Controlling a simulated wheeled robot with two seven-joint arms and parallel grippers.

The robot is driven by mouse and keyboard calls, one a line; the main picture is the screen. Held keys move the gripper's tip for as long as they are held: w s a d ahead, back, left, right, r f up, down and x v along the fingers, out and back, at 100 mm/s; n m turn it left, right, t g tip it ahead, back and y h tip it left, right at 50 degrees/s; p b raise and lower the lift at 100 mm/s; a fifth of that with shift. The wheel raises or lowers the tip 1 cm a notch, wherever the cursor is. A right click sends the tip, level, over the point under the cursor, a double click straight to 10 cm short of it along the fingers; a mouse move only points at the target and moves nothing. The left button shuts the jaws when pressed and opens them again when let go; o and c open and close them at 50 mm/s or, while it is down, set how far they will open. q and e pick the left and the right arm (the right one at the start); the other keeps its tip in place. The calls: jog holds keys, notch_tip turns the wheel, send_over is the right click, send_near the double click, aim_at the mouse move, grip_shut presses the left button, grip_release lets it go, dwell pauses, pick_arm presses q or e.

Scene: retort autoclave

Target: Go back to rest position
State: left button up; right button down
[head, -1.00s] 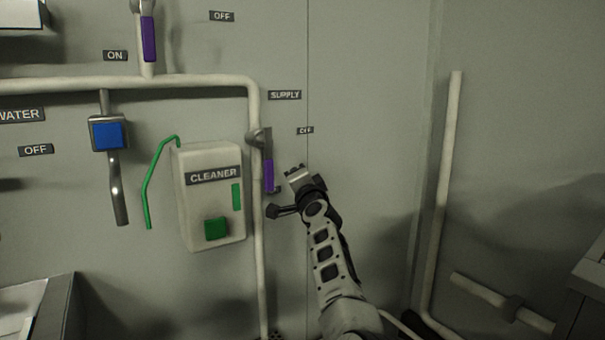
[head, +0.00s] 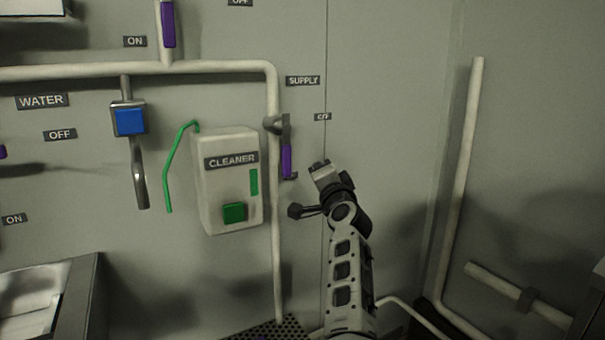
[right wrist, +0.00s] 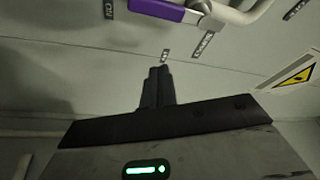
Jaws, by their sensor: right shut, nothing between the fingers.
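My right gripper (head: 297,211) is in the head view, on the arm rising from the bottom centre. It is just right of the supply pipe and below the supply valve's purple handle (head: 287,162), which hangs straight down. In the right wrist view its dark fingers (right wrist: 157,88) are together with nothing between them. A purple handle (right wrist: 157,10) shows beyond them at the top edge, apart from the fingers. My left gripper is not in view.
The white cleaner box (head: 228,190) with green parts is on the wall left of my arm. A blue water valve (head: 130,121) and a basin (head: 80,300) are further left. A pale vertical pipe (head: 461,180) stands right. The wall between arm and that pipe is bare.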

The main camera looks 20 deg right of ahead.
jog(key=s+d+f+n+g, duration=0.2)
jog(key=s+d+f+n, duration=0.2)
jog(key=s+f+n, duration=0.55)
jog(key=s+a+f+n+g+y, duration=0.2)
jog(key=s+a+f, duration=0.2)
jog(key=s+f, duration=0.55)
jog(key=s+a+f+n+g+y, duration=0.15)
jog(key=s+a+f, duration=0.45)
jog(key=f, duration=0.6)
jog(key=s+a+f+n+g, duration=0.1)
jog(key=s+a+f+g, duration=0.1)
jog(key=s, duration=0.6)
jog(key=s+a+f+n+g+y, duration=0.1)
jog(key=s+a+f+n+g, duration=0.1)
jog(key=s+a+f, duration=0.2)
jog(key=s+f, duration=0.3)
jog(key=s, duration=0.2)
jog(key=shift+f+n, duration=0.15)
jog(key=shift+n, duration=0.15)
jog(key=shift+a+y, duration=0.1)
jog(key=shift+y, duration=0.15)
